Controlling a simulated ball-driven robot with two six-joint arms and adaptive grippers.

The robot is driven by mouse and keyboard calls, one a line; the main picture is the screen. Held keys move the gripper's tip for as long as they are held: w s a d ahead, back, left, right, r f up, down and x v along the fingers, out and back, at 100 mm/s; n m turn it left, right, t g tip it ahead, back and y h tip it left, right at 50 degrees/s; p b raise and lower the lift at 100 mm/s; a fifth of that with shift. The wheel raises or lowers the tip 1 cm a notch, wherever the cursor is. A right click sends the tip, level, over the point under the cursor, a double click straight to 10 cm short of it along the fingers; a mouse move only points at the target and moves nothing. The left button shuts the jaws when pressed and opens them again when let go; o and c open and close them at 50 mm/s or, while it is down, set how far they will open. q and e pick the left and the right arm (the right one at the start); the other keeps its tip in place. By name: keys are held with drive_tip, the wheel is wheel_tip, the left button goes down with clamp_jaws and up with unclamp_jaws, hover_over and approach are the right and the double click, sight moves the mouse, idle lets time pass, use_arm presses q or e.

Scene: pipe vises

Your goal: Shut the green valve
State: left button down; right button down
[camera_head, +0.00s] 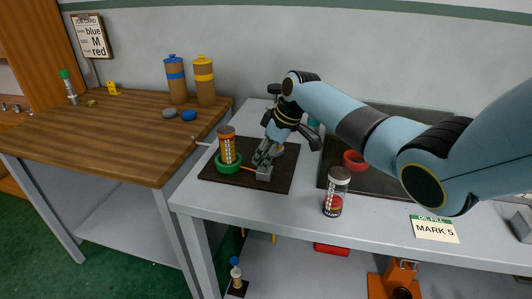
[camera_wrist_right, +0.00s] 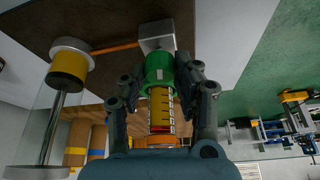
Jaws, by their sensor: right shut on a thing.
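My right gripper (camera_head: 262,158) comes down from the upper right over the dark board, beside a small grey block (camera_head: 264,174). In the right wrist view its two fingers (camera_wrist_right: 162,82) are closed in on either side of the green valve (camera_wrist_right: 158,68), which adjoins the grey block (camera_wrist_right: 155,36). In the head view the fingers hide the part they grip. My left gripper is not in view.
A red ring (camera_head: 354,160) lies on a dark tray. Blue-topped (camera_head: 176,80) and yellow-topped (camera_head: 204,82) bottles stand on the wooden table. A glass cylinder (camera_wrist_right: 70,62) stands close to the fingers.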

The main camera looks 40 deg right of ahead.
drive_tip(key=m+p, duration=0.1)
drive_tip(key=m+h+p, duration=0.1)
drive_tip(key=m+p, duration=0.3)
drive_tip(key=shift+a+r+t+h, duration=0.15)
drive_tip(key=shift+r+t+h, duration=0.15)
drive_tip(key=shift+h, duration=0.1)
drive_tip(key=m+h+p, duration=0.1)
drive_tip(key=m+p, duration=0.1)
drive_tip(key=shift+f+m, duration=0.1)
drive_tip(key=shift+m, duration=0.2)
drive_tip(key=shift+a+f+m+h+p, duration=0.1)
drive_tip(key=shift+m+h+p, duration=0.3)
drive_tip(key=shift+m, duration=0.5)
drive_tip(key=shift+m+h, duration=0.3)
drive_tip(key=shift+m, duration=0.6)
drive_tip(key=shift+f+m+g+h, duration=0.1)
drive_tip(key=shift+m+g+h, duration=0.25)
drive_tip(key=shift+m, duration=0.8)
drive_tip(key=shift+m+g+h, duration=0.35)
drive_tip(key=shift+m, duration=0.8)
drive_tip(key=c, duration=1)
unclamp_jaws()
drive_tip(key=v, duration=1.2)
drive_tip(key=shift+w, duration=0.1)
